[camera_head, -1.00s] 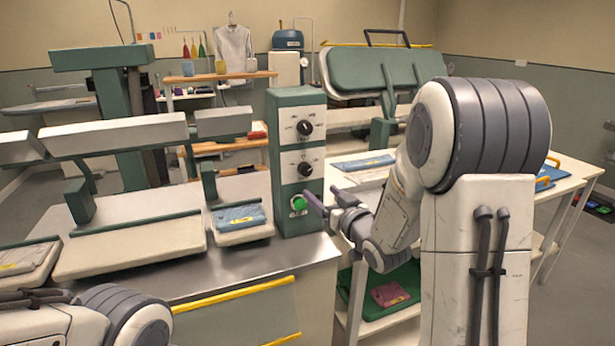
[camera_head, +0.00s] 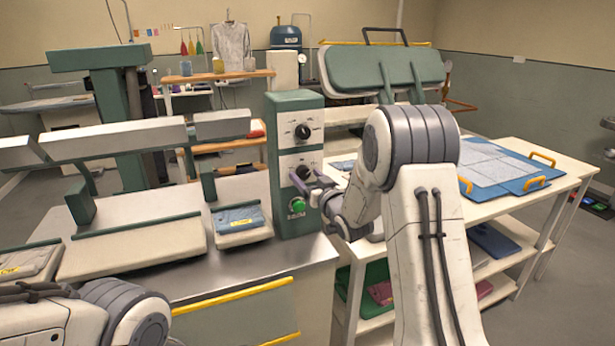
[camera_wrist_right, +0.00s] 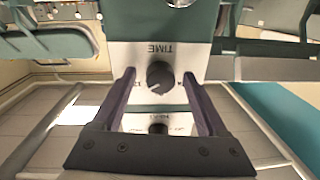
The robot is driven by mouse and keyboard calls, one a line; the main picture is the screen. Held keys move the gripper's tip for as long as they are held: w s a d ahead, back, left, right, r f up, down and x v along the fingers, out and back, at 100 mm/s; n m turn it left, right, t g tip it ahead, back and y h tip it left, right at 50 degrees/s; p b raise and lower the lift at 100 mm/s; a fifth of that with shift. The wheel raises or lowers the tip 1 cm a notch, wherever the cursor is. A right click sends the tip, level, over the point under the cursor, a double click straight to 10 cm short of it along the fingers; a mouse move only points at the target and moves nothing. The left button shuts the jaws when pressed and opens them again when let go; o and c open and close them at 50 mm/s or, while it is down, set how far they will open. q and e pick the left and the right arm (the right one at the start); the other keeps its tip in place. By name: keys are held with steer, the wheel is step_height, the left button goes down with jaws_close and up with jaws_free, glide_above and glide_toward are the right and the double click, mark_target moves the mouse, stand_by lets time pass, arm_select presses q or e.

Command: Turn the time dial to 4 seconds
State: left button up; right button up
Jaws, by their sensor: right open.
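The control box (camera_head: 283,109) is green with two black dials on pale plates and a green button (camera_head: 297,204) below them. The dial's scale is too small to read. My left arm shows at the bottom left, with its gripper out of view.
The upper dial (camera_head: 303,131) sits above the time dial. A small pad with a blue cloth (camera_head: 238,218) lies left of the box on the metal counter (camera_head: 230,268). A white table with a blue board (camera_head: 540,165) stands to the right.

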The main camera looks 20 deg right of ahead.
jaws_close()
